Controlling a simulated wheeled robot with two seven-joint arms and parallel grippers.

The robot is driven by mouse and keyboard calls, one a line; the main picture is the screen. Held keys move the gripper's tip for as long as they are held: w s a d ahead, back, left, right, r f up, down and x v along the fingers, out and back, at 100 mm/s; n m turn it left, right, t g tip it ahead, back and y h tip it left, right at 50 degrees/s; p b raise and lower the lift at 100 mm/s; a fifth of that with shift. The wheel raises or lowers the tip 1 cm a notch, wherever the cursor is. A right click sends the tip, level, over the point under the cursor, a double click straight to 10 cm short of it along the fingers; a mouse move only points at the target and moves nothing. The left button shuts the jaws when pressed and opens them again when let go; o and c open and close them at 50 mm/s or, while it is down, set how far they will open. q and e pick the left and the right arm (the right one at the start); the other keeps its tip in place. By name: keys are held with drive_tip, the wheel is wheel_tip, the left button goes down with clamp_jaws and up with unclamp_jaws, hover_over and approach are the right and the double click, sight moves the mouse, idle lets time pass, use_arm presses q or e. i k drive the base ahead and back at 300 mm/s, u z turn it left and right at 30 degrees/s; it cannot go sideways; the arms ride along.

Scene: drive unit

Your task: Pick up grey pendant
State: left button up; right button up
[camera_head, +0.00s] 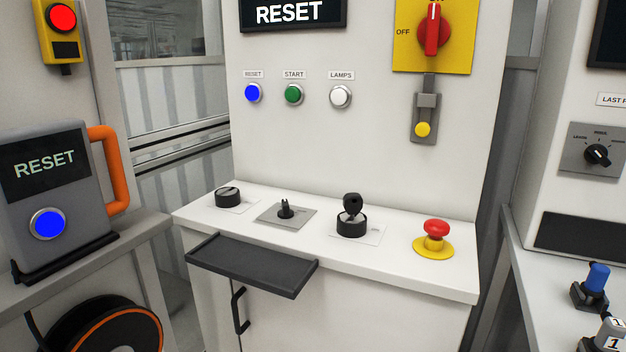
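The grey pendant (80,190) stands at the left in the head view, slightly tilted back. It has a dark screen (44,161) reading RESET, a round blue button (47,223) below it and an orange handle (111,168) on its right side. Its lower edge sits in a black holder (68,257) on a grey bench (130,238). Its left edge is cut off by the picture. Neither of my grippers is in view, and nothing touches the pendant.
A black and orange reel (110,325) sits below the bench. A gap separates bench and console.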

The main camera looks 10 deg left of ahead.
sight(50, 166)
drive_tip(key=u, duration=1.5)
drive_tip(key=k, duration=0.6)
drive_tip(key=z, duration=0.4)
drive_tip(key=i, duration=0.75)
drive_tip(key=z, duration=0.05)
